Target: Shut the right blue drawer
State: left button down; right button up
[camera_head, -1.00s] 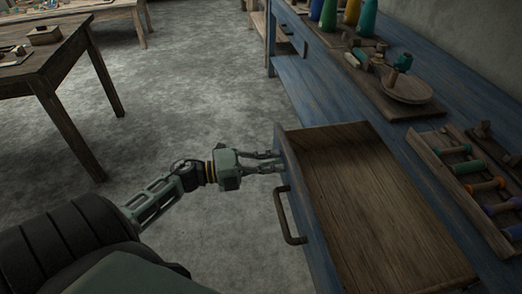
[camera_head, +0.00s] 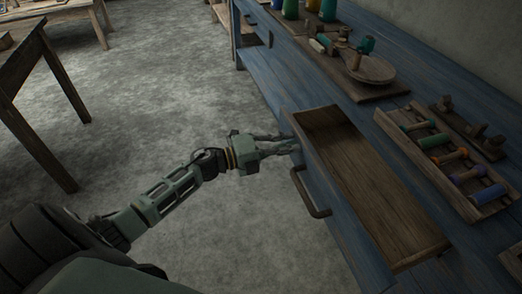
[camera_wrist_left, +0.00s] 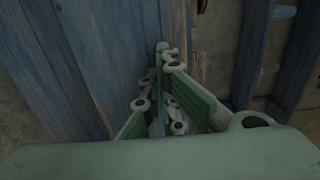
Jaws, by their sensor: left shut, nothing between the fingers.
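The right blue drawer (camera_head: 362,180) stands partly open in the head view, its bare wooden inside empty. Its blue front (camera_head: 335,222) faces left and carries a dark curved handle (camera_head: 309,194). My left gripper (camera_head: 294,144) is shut and empty. Its fingertips are at the far end of the drawer front, beyond the handle, and seem to touch it. In the left wrist view the fingers (camera_wrist_left: 163,75) come together near blue boards (camera_wrist_left: 80,65); the exact contact is hidden. My right gripper is not in view.
The blue workbench (camera_head: 385,108) holds a spool rack (camera_head: 480,199), a round wooden dish (camera_head: 371,70) and several coloured cones (camera_head: 327,10). A dark wooden table (camera_head: 22,85) stands at left. The concrete floor (camera_head: 180,80) between is clear.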

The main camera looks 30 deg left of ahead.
pick_arm(q)
jog(key=b+x, duration=0.1)
jog(key=x, duration=1.1)
jog(key=shift+f+b, duration=0.1)
jog(key=shift+b, duration=0.2)
jog(key=b+x, duration=0.2)
jog(key=x, duration=0.5)
jog(key=shift+w+d, duration=0.3)
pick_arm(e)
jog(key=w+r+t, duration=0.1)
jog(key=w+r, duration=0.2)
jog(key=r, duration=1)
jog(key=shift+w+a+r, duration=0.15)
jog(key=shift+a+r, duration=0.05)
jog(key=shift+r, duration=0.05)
pick_arm(q)
jog(key=shift+r, duration=0.25)
